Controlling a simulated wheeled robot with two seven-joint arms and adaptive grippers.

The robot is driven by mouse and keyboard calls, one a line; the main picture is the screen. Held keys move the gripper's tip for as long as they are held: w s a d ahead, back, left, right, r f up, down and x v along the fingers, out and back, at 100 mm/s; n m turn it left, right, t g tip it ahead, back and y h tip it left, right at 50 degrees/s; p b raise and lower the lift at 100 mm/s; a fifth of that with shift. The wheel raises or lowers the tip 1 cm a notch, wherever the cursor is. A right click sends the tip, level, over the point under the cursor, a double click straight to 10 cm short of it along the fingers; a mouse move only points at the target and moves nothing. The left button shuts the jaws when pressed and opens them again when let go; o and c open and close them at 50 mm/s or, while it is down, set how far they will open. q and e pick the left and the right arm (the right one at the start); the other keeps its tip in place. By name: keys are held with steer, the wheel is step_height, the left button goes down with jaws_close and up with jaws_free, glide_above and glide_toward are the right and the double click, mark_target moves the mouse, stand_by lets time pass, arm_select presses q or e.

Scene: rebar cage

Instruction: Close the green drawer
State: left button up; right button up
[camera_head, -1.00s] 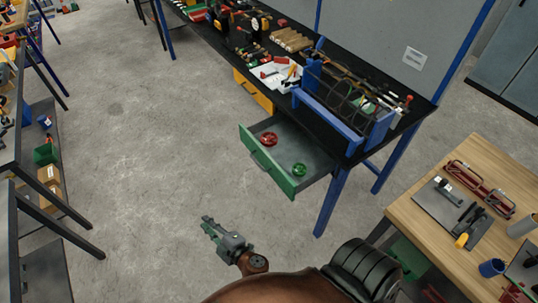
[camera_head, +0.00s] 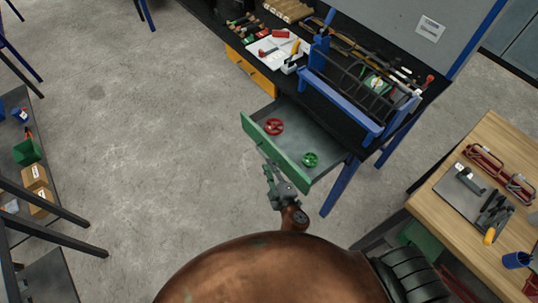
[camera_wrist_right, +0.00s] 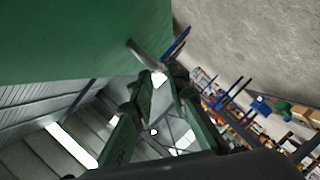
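The green drawer (camera_head: 285,155) is pulled out from under the black workbench, with its tray open to view. A red valve wheel (camera_head: 273,127) and a green valve wheel (camera_head: 310,159) lie in it. My right gripper (camera_head: 268,168) is at the outer side of the drawer front, close to its handle. In the right wrist view the green front (camera_wrist_right: 80,40) fills the upper left, and the metal handle (camera_wrist_right: 147,57) is by my fingertips (camera_wrist_right: 160,80). Whether they touch or grip it is unclear. My left gripper is out of view.
A yellow drawer (camera_head: 250,72) is beside the green one. A blue rack with a rebar cage (camera_head: 350,85) stands on the workbench above. A wooden table (camera_head: 470,215) with tools is at the right. The floor at left of the drawer is clear.

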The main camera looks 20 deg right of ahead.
mark_target(265, 157)
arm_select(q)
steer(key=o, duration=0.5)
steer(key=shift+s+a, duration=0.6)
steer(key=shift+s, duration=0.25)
arm_select(e)
steer(key=x, duration=0.4)
steer(key=shift+d+f, duration=0.1)
steer(key=shift+d, duration=0.05)
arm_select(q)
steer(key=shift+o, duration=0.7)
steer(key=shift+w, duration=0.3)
arm_select(e)
steer(key=shift+w, duration=0.4)
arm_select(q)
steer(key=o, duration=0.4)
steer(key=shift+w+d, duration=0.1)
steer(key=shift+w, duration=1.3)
arm_select(e)
steer(key=shift+w+f, duration=0.15)
steer(key=shift+w, duration=0.1)
jaws_close()
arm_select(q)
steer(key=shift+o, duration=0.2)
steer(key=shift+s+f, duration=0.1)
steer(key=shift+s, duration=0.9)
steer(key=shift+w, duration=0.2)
